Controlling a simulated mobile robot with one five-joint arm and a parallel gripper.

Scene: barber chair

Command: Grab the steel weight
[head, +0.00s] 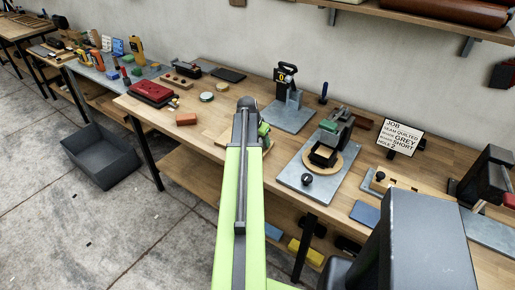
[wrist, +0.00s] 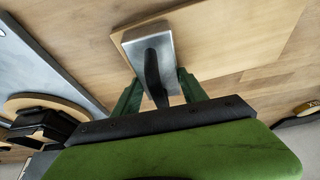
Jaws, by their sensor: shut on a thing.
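The steel weight (wrist: 134,45) is a grey metal block with a dark handle, seen in the wrist view at the upper middle. My gripper (wrist: 160,88) has its green fingers on either side of the weight and is shut on it. A pale wooden board (wrist: 240,40) lies beneath the weight; I cannot tell whether the weight touches it. In the head view my arm reaches over the bench, and the green of my gripper (head: 264,130) shows at its far end. The weight is hidden behind my arm there.
A grey metal plate (head: 295,178) with a round wooden disc and black fixture lies to the right. A brick-red block (head: 187,119) and a red case (head: 152,92) lie to the left. A grey stand (head: 290,108) stands behind. A grey bin (head: 100,155) is on the floor.

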